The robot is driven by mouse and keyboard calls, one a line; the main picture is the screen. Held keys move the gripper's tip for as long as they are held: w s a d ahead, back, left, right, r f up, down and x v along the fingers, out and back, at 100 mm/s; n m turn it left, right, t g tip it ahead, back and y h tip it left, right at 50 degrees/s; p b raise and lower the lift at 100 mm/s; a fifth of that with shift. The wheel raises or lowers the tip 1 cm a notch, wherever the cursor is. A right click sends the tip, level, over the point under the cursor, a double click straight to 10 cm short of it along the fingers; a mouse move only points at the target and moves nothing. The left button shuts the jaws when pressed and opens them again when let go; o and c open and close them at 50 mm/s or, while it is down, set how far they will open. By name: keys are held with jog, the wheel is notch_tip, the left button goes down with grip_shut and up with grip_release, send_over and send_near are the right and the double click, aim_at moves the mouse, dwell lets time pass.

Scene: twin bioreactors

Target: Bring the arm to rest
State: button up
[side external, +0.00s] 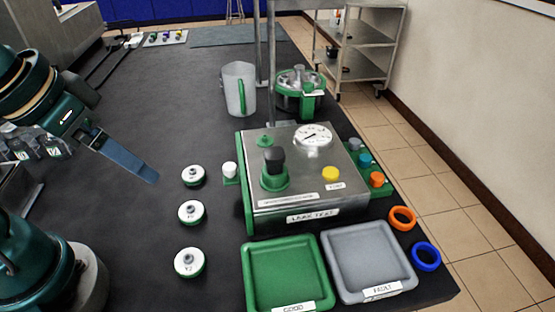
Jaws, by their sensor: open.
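My gripper (128,163) is at the left of the side external view, above the dark table (140,240). One long blue-grey finger shows clearly, pointing down and to the right. The gripper is open, and I see nothing between its fingers. It is apart from the nearest things, the round white caps. These are an upper cap (193,175), a middle cap (191,213) and a lower cap (189,262), standing in a column to its right.
A leak test box (310,185) with a gauge stands at centre right. In front are a green tray (250,275) and a grey tray (335,240). Behind are a jug (236,88) and a green-rimmed vessel (290,100). Orange (402,209) and blue rings (426,246) lie near the right edge.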

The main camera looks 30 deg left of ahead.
jog(key=shift+s+f+t, duration=0.1)
jog(key=shift+s+t, duration=0.3)
jog(key=shift+s, duration=0.05)
jog(key=shift+o, duration=0.4)
jog(key=n+y, duration=0.2)
jog(key=n, duration=0.5)
send_over(190, 207)
jog(key=s, duration=0.1)
notch_tip(190, 207, down, 7)
jog(key=f, duration=0.1)
jog(key=f+g, duration=0.1)
jog(key=s+d+f+m, duration=0.1)
jog(key=shift+f+g, duration=0.1)
jog(key=shift+g, duration=0.2)
jog(key=shift+d+f, duration=0.1)
jog(key=shift+f, duration=0.35)
jog(key=shift+x, duration=2.25)
